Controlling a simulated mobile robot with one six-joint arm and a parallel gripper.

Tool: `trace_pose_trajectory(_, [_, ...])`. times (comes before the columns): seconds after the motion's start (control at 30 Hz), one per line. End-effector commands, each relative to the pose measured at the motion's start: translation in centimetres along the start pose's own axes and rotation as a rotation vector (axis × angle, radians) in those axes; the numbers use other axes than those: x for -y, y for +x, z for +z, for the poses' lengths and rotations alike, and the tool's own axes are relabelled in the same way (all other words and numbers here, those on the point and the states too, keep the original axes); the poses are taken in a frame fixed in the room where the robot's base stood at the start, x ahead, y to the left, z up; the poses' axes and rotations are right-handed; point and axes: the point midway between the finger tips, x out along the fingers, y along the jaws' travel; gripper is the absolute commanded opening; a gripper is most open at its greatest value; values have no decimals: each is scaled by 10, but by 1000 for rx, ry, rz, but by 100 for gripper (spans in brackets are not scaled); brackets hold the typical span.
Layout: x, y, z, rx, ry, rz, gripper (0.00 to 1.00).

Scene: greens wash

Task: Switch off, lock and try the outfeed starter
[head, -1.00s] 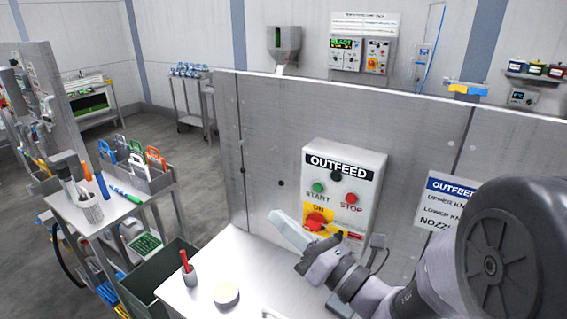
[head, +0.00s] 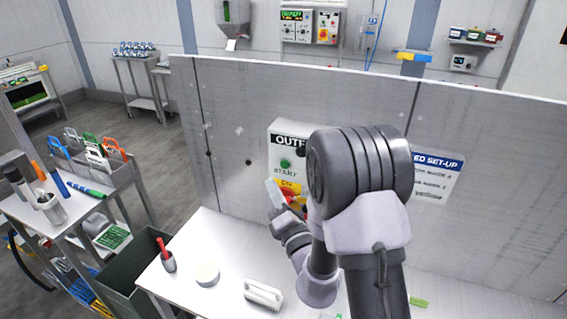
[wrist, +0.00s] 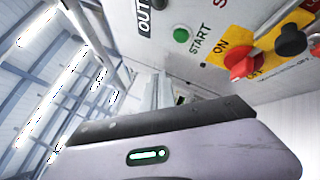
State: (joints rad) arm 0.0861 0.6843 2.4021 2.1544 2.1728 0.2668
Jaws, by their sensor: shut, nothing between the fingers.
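The outfeed starter (head: 276,150) is a light grey box on the metal panel. Its green START button (head: 285,163) shows in the head view, but my arm hides the right side. In the wrist view the START button (wrist: 181,35) is near the red rotary knob (wrist: 243,65) on a yellow plate marked ON. A black knob (wrist: 290,40) stands beside it. Contact with the starter cannot be told. The knob's exact setting is unclear.
A trolley on the left carries a grey caddy (head: 128,176) of coloured looped items. A dark bin (head: 130,262) stands beside the bench.

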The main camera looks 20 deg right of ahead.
Motion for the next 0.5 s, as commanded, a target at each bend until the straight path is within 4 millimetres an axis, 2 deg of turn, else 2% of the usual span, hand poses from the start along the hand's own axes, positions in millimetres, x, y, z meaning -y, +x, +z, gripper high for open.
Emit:
trace_pose_trajectory(0.3, [20, 31, 23, 0, -1, 1, 0])
trace_pose_trajectory(0.5, [28, 39, 28, -2, 0, 0, 0])
